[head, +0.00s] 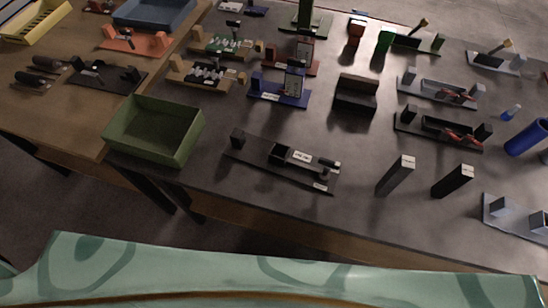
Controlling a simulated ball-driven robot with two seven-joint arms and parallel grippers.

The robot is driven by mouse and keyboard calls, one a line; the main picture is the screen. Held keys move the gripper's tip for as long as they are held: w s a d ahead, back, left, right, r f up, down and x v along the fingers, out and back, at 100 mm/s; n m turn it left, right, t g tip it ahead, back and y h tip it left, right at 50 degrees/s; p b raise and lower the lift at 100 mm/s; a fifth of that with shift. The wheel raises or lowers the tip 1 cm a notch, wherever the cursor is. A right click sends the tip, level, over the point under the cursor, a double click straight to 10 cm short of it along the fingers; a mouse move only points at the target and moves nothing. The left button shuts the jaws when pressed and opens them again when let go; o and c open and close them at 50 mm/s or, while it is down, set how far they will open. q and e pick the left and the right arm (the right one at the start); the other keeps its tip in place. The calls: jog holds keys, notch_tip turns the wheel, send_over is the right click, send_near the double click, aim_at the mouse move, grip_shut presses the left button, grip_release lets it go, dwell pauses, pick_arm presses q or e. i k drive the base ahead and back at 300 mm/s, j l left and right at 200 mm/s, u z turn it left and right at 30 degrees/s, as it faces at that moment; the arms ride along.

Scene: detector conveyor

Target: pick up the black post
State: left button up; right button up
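Two upright posts stand close together near the front edge of the dark table. The right one is a black post (453,181) with a pale top, leaning to the right in the picture. The left one is a dark grey post (394,177), also with a pale top, and looks a little lighter. A clear gap separates them. Neither of my grippers is in view, and nothing touches the posts.
A black fixture plate (283,163) lies left of the posts, and a green bin (154,131) stands farther left. A grey fixture (518,217) lies to the right, with a blue cylinder (526,137) behind it. Bare tabletop surrounds the posts.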

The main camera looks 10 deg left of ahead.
aim_at(461, 175)
jog(key=z, duration=1.55)
jog(key=i+l+u, duration=0.1)
jog(key=u, duration=0.75)
jog(key=l+u, duration=0.45)
jog(key=l, duration=0.25)
jog(key=k+l+u, duration=0.1)
jog(key=l+u, duration=0.35)
jog(key=l, duration=0.25)
